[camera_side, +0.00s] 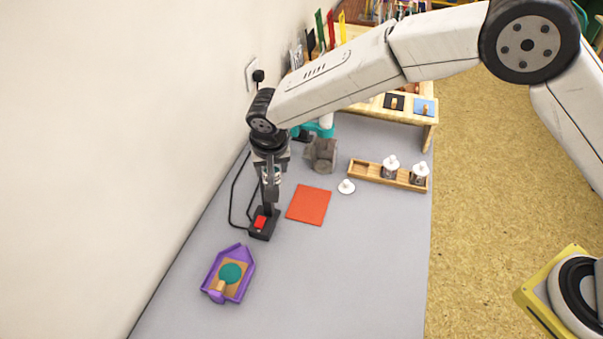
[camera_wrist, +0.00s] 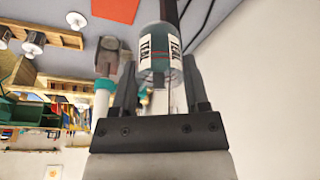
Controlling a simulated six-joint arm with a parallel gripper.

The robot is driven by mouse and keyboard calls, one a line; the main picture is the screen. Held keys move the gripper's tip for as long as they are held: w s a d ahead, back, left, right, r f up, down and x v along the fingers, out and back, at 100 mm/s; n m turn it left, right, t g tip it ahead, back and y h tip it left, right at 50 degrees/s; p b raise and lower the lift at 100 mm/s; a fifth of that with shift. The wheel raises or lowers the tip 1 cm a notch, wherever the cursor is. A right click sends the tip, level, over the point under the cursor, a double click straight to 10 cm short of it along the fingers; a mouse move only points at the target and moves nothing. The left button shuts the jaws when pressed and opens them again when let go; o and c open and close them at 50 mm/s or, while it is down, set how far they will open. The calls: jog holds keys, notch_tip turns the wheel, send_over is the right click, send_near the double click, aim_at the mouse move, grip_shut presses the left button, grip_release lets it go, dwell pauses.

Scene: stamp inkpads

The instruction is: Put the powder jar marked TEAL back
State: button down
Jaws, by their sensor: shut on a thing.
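My gripper (camera_side: 271,187) is shut on a clear jar with a white label and teal contents. The jar (camera_wrist: 158,55) shows between the fingers (camera_wrist: 158,82) in the wrist view, its label only partly readable. In the side view the jar is mostly hidden by the fingers. My gripper is above the grey table, near the wall, behind a black device with a red top (camera_side: 261,222). A wooden rack (camera_side: 362,172) holds two white-knobbed jars (camera_side: 390,168) (camera_side: 420,174); its left slot is empty. A white knobbed lid (camera_side: 346,187) lies on the table in front of the rack.
A red-orange sheet (camera_side: 308,205) lies right of the black device. A purple tray (camera_side: 245,256) with a teal disc (camera_side: 231,273) is at the front left. A grey block-like object (camera_side: 321,153) stands left of the rack. The front right of the table (camera_side: 360,270) is clear.

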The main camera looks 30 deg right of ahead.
jog(key=s+d+m+h, duration=0.1)
jog(key=s+d+m, duration=0.2)
jog(key=d, duration=1.2)
jog(key=s+d+m, duration=0.3)
jog(key=d, duration=1.2)
jog(key=shift+g, duration=0.4)
jog(key=x, duration=0.3)
jog(key=s+x, duration=0.1)
jog(key=x, duration=0.1)
jog(key=shift+a+f, duration=0.2)
jog(key=shift+a, duration=0.1)
jog(key=shift+w+d+f, duration=0.1)
jog(key=shift+w+f, duration=1.45)
jog(key=shift+w, duration=0.7)
jog(key=shift+w+d+f, duration=0.1)
jog(key=shift+w+f, duration=1.45)
jog(key=shift+w, duration=0.7)
jog(key=shift+w+d+f, duration=0.1)
jog(key=shift+w+f, duration=1.5)
jog(key=shift+w, duration=0.7)
jog(key=shift+f, duration=0.1)
